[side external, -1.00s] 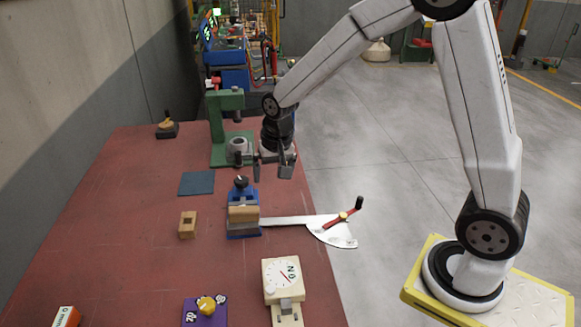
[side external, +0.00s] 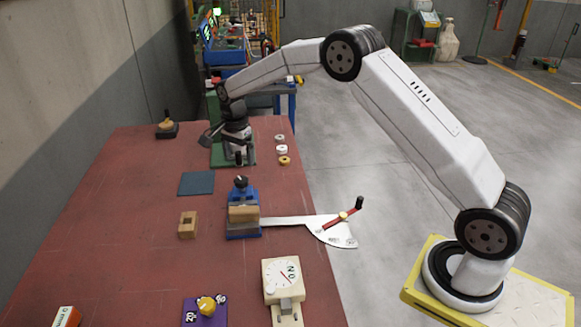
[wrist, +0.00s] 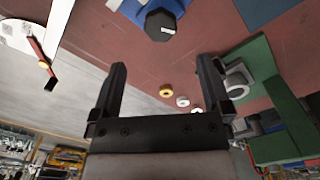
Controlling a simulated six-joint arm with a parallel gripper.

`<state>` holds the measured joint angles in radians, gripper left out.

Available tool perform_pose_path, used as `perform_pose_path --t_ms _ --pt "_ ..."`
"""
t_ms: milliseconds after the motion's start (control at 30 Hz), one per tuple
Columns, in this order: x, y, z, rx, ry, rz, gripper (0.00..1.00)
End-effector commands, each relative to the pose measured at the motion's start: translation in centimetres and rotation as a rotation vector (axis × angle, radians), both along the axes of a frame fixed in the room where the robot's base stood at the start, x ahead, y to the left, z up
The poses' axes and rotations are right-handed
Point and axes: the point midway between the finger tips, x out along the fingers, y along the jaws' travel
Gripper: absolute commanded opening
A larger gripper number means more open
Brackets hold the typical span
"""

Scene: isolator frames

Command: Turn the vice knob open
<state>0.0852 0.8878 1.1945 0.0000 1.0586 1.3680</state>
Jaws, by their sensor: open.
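The blue vice (side external: 243,229) stands mid-table in the side view, with a wooden block (side external: 243,213) in its jaws and a black knob (side external: 240,182) at its back end. In the wrist view the black faceted knob (wrist: 160,25) with a white mark shows at the top, beyond the fingertips, with part of the blue vice (wrist: 147,7) behind it. My gripper (wrist: 162,66) is open with nothing between its fingers. In the side view my gripper (side external: 209,135) is over the back of the table, behind the vice and apart from the knob.
A green press (side external: 217,155) stands by my wrist, partly hidden by it. Several small rings (side external: 281,149) lie right of it. A quadrant with a red lever (side external: 338,219) juts right from beside the vice. A wooden block with a hole (side external: 187,225) and a blue-grey pad (side external: 196,183) lie left.

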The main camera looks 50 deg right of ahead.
Motion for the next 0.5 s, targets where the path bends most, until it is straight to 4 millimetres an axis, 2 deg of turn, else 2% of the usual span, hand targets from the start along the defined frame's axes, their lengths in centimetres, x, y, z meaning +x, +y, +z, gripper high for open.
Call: perform_pose_path --t_ms 267,500 --pt "0.1 -0.1 -0.2 0.000 0.002 -0.008 0.99" --pt "0.1 0.0 -1.8 0.001 0.003 -0.007 0.99"
